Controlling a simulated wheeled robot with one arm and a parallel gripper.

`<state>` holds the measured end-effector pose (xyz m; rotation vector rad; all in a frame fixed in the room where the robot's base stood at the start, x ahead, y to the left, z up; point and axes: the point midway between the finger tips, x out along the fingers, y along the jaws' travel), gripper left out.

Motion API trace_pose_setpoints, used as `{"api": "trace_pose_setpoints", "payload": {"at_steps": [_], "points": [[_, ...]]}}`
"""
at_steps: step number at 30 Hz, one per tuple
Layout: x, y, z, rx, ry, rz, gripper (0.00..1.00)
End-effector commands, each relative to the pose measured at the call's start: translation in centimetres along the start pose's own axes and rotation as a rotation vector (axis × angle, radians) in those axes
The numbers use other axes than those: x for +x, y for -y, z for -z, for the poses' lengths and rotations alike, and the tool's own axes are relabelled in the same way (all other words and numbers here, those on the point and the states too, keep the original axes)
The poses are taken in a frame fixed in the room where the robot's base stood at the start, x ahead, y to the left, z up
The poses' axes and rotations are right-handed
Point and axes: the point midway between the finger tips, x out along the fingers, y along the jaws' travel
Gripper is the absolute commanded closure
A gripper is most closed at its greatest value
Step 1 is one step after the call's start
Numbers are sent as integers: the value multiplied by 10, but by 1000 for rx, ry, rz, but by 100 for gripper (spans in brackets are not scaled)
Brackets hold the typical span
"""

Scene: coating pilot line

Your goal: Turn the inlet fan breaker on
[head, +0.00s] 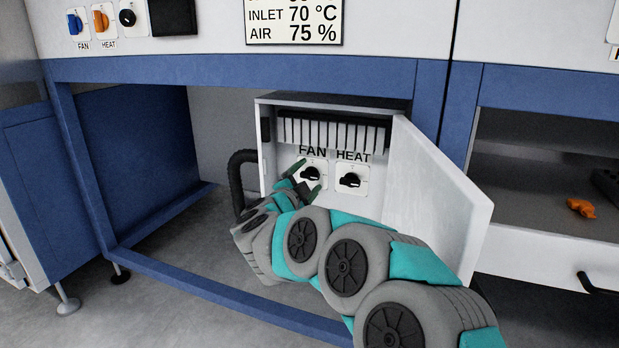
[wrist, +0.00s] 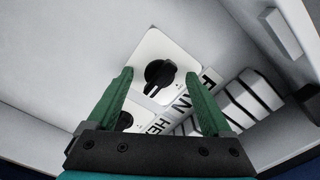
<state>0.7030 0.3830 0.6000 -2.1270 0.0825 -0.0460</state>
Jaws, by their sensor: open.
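An open white breaker box (head: 360,100) holds two black rotary switches on white plates. The FAN switch (head: 312,174) is at left and the HEAT switch (head: 350,180) at right. Both handles look roughly level with the lettering. My gripper (head: 309,177) is at the FAN switch, its fingers partly covering the plate. In the wrist view, the FAN knob (wrist: 160,75) shows between the two green fingertips, with the gripper (wrist: 160,73) open around its line of sight. I cannot tell whether the fingers touch it. The HEAT knob (wrist: 124,120) is partly hidden behind the left finger.
The box door (head: 435,195) stands open on the right, beside my arm. A row of white breakers (head: 335,134) is above the switches. A black hose (head: 238,180) runs at the left. Blue frame beams (head: 230,72) border the bay. An orange object (head: 581,208) lies on the right shelf.

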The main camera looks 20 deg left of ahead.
Motion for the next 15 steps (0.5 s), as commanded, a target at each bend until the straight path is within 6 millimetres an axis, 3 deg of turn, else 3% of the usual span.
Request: {"api": "trace_pose_setpoints", "payload": {"at_steps": [8,15], "points": [[-5,0,0,-1,2,0,16],[-28,1,0,-1,0,0,16]]}}
